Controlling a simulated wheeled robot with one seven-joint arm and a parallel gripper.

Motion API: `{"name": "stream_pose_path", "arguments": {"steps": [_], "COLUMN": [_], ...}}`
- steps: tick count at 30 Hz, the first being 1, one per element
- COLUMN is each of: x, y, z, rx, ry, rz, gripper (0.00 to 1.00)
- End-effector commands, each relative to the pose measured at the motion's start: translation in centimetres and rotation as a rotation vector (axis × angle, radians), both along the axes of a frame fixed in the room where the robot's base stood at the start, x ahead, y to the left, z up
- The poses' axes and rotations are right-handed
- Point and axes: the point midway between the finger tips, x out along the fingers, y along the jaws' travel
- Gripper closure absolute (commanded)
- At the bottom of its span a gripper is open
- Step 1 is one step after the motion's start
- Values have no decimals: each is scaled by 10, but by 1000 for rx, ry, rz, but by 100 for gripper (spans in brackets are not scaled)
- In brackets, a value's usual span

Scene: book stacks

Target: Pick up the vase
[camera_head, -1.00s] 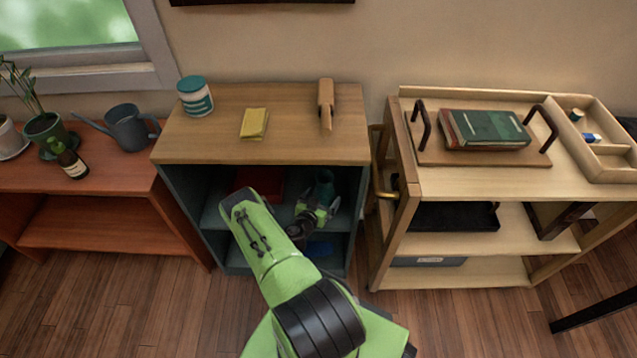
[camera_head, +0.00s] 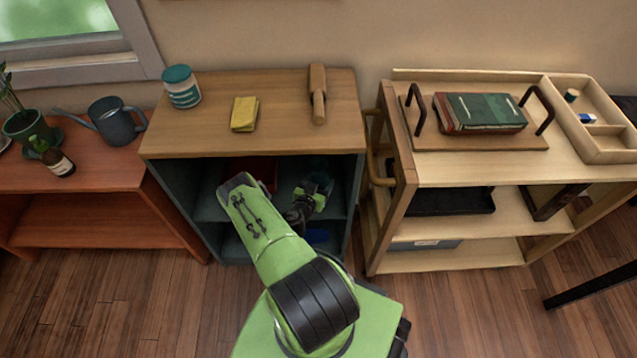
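A dark teal vase (camera_head: 319,179) is on the upper inside shelf of the blue-grey cabinet (camera_head: 202,240), in shadow under the wooden top. Only its upper part shows faintly. My gripper (camera_head: 316,187) reaches into the cabinet's open front and is right at the vase, overlapping it in the picture. The gripper's own parts hide the vase's lower part. The fingers are small and dark here, so I cannot tell whether they are closed on it.
On the cabinet top (camera_head: 210,120) are a teal-lidded jar (camera_head: 182,88), a yellow pad (camera_head: 244,114) and a wooden tool (camera_head: 318,95). A red object (camera_head: 250,167) lies inside. A wooden cart (camera_head: 440,170) stands close at right, a reddish shelf (camera_head: 90,170) at left.

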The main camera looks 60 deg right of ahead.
Motion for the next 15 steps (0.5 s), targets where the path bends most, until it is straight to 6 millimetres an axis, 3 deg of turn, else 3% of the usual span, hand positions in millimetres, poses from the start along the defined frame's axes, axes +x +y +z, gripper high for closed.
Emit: {"name": "stream_pose_path", "arguments": {"steps": [8,15], "x": [1,1], "y": [-1,0], "z": [5,29], "rx": [-3,-3], "ry": [0,0], "rz": [1,1], "gripper": [81,81]}}
